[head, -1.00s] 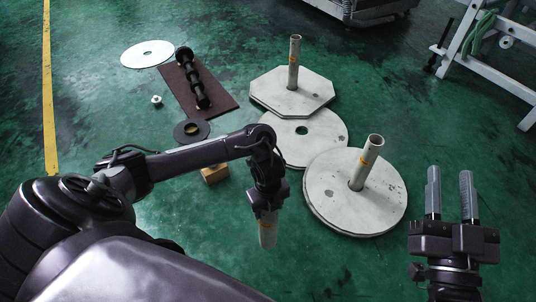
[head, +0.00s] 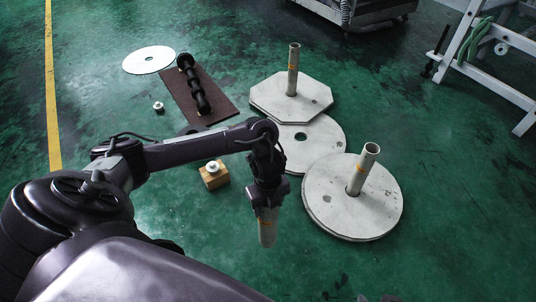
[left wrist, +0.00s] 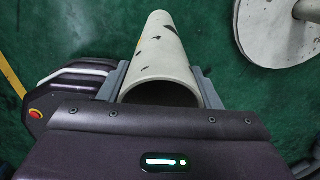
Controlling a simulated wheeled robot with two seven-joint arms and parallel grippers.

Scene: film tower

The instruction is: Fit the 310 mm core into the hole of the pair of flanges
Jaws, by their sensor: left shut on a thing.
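My left gripper (head: 266,202) is shut on a pale tube-shaped core (head: 267,230), which hangs upright below it. In the left wrist view the core (left wrist: 160,62) lies between the two grey fingers, its hollow end toward the camera. A round pale flange with an empty hole (head: 323,138) lies to the right of the held core and farther back. The octagonal flange (head: 265,97) and the front round flange (head: 330,220) each have a core standing in them. Of my right gripper perhaps only a dark sliver shows at the bottom edge.
A wooden block (head: 214,182) with a pale nut on it stands left of my gripper. A black shaft (head: 192,84) lies on a brown mat (head: 222,105) by a white disc (head: 140,60). A white frame (head: 489,85) stands far right. Green floor beside the front flange is clear.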

